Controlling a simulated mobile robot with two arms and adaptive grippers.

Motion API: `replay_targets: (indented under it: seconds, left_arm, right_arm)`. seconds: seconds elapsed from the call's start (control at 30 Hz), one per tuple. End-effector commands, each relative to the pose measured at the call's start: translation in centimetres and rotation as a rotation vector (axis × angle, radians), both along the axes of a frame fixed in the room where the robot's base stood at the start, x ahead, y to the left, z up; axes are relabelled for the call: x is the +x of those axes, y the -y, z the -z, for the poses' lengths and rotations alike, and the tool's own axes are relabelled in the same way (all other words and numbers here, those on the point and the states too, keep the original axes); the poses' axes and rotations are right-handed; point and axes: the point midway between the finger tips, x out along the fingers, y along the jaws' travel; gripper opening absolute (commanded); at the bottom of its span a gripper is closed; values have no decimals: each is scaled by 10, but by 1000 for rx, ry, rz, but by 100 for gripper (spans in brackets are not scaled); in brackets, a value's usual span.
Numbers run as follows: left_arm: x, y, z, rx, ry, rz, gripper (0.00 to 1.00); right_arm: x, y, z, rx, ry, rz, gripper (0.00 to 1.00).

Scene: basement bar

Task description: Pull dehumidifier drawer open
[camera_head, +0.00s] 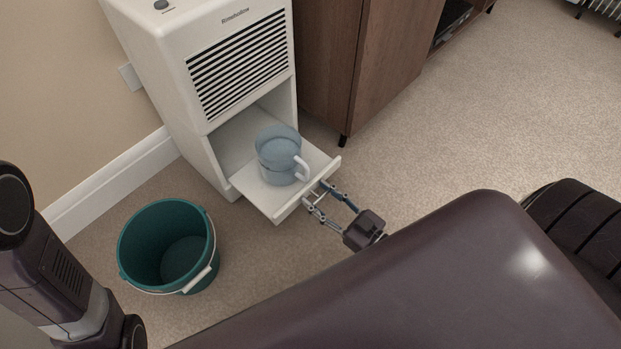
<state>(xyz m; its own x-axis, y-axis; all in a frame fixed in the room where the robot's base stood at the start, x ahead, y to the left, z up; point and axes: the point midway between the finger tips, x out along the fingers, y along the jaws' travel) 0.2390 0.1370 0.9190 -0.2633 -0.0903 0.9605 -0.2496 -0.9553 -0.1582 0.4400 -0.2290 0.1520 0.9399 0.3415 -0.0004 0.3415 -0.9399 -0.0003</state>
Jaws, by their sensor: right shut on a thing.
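The white dehumidifier (183,63) stands against the wall, with a black slatted grille on its front. Its drawer (256,196) is pulled out at the bottom and juts toward me. A translucent bluish jug (278,155) with a pale handle sits upright on the drawer. My right gripper (315,195) is at the drawer's front edge, with its fingers shut on the drawer front around its middle. My left arm shows at the lower left, but its gripper is out of the picture.
A green bucket (136,246) with a pale handle stands on the carpet left of the drawer. A brown wooden cabinet (385,60) stands right of the dehumidifier. The carpet (480,120) to the right is clear.

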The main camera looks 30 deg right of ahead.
Motion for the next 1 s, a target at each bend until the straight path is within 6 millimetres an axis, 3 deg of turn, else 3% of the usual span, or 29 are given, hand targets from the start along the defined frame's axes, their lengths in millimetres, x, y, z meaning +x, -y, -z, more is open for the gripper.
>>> replay_targets:
  seconds: [0.43,0.47,0.6,1.0]
  left_arm:
    - [2,0,1,-1,-4,1,0]
    - [2,0,1,-1,-4,1,0]
    - [2,0,1,0,-5,2,0]
    - [1,0,0,1,-3,0,0]
  right_arm:
    - [-4,1,1,-1,-1,-1,0]
    - [-4,1,1,-1,-1,-1,44]
    - [-4,1,1,-1,0,0,60]
    - [-11,4,1,0,-1,0,61]
